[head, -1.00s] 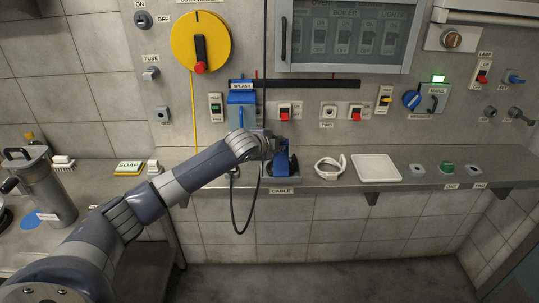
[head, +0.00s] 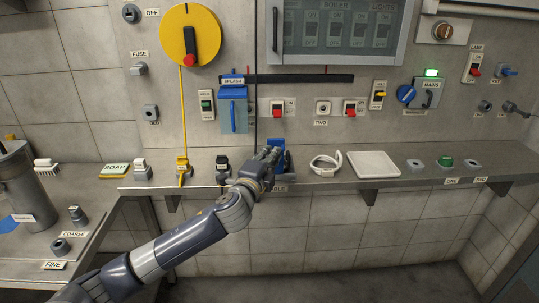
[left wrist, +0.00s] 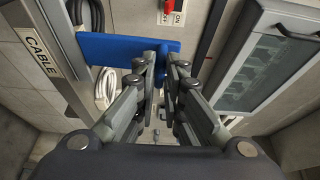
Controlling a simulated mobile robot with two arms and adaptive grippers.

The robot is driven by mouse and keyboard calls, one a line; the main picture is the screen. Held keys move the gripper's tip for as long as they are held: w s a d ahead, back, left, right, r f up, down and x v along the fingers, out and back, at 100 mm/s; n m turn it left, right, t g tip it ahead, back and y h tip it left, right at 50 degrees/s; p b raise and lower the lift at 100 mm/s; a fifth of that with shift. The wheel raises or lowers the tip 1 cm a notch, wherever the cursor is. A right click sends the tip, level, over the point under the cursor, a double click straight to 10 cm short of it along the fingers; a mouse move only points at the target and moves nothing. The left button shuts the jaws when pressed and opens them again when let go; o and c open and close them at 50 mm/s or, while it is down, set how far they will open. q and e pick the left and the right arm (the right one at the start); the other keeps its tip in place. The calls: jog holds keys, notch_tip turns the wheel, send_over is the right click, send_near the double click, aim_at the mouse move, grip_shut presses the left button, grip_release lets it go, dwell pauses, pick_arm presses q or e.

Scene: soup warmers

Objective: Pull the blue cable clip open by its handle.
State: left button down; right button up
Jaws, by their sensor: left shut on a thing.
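The blue cable clip (head: 280,147) is on the shelf edge above the CABLE label, partly hidden behind my left gripper (head: 271,156). In the left wrist view the clip is a broad blue bar (left wrist: 108,47) running left from the fingers. My left gripper (left wrist: 166,72) is shut on a blue part of the clip, seen between its fingers; this looks like the handle. The CABLE label (left wrist: 41,56) shows at the left of that view. My right gripper is not in view.
A black cable (head: 256,95) hangs down the wall just left of the clip. A white loop-shaped thing (head: 327,164) and a white tray (head: 374,164) sit to the right on the shelf. A black plug-like thing (head: 222,166) stands to the left. The floor below is clear.

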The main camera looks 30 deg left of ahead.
pick_arm(q)
jog(key=shift+s+d+f+b, duration=0.15)
jog(key=shift+s+f+b, duration=0.15)
jog(key=shift+f, duration=0.2)
jog(key=shift+s+d+f+b, duration=0.15)
jog(key=shift+s+f, duration=0.1)
jog(key=shift+f, duration=0.2)
jog(key=c, duration=1.7)
grip_release()
jog(key=shift+w+a, duration=0.15)
jog(key=shift+w, duration=0.05)
jog(key=shift+r, duration=0.1)
jog(key=s, duration=0.4)
jog(key=s+d, duration=0.1)
jog(key=s, duration=0.3)
jog(key=s+d, duration=0.1)
jog(key=s, duration=0.3)
jog(key=shift+r, duration=0.2)
